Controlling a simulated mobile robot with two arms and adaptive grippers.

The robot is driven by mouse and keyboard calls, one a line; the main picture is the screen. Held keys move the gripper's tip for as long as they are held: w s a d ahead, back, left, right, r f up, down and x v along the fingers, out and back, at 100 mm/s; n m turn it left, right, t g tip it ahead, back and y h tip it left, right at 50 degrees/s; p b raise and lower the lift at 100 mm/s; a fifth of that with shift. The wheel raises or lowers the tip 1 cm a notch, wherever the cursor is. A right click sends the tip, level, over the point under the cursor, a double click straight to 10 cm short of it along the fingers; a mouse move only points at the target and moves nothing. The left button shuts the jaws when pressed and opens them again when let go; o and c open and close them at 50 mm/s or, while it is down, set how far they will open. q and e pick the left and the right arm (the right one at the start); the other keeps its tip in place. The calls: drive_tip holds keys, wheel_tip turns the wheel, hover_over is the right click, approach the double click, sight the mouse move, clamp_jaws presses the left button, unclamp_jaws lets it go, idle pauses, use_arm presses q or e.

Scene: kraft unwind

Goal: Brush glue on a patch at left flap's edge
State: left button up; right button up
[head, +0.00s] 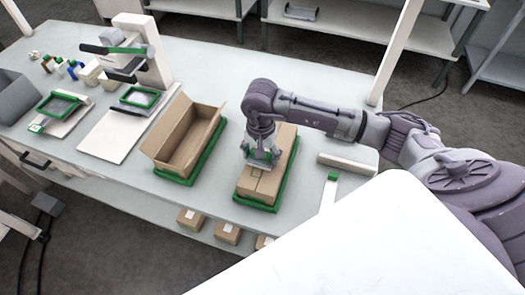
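A brown carton (258,186) sits in a green frame (255,205) at the right part of the table, its top flaps looking folded down. My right gripper (261,158) points down at the top of this carton, roughly over its middle. Whether it touches the carton, and whether its fingers hold anything, is too small to tell. A second carton (172,158) with its top open stands to the left in another green frame (172,178). I cannot make out a brush or glue. My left gripper is not in view.
The pale table (222,68) is bare behind the cartons. A press-like stand (155,60) with a white board (112,138) is at left, beside small bottles (72,70) and a green-framed tray (58,105). A pale bar (346,166) lies right. Small boxes (228,233) sit below.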

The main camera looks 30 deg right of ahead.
sight(257, 173)
drive_tip(key=shift+s+a+b, duration=0.3)
drive_tip(key=shift+s+a, duration=0.85)
drive_tip(key=shift+a, duration=0.2)
drive_tip(key=shift+w+d+f+b, duration=0.1)
drive_tip(key=shift+w+d+b, duration=0.3)
drive_tip(key=shift+d+b, duration=0.1)
drive_tip(key=shift+w+d+b, duration=0.7)
drive_tip(key=shift+w+d, duration=0.05)
drive_tip(key=shift+d, duration=0.15)
drive_tip(key=shift+w+d+b, duration=1.4)
drive_tip(key=shift+d+b, duration=0.25)
drive_tip(key=shift+b, duration=0.1)
drive_tip(key=shift+w+d+b, duration=1.2)
drive_tip(key=shift+w+d, duration=0.05)
drive_tip(key=shift+d, duration=0.25)
drive_tip(key=shift+w+d+b, duration=0.4)
drive_tip(key=shift+d+b, duration=0.05)
drive_tip(key=shift+w+d+b, duration=0.4)
drive_tip(key=shift+w+d, duration=0.15)
drive_tip(key=shift+d, duration=0.1)
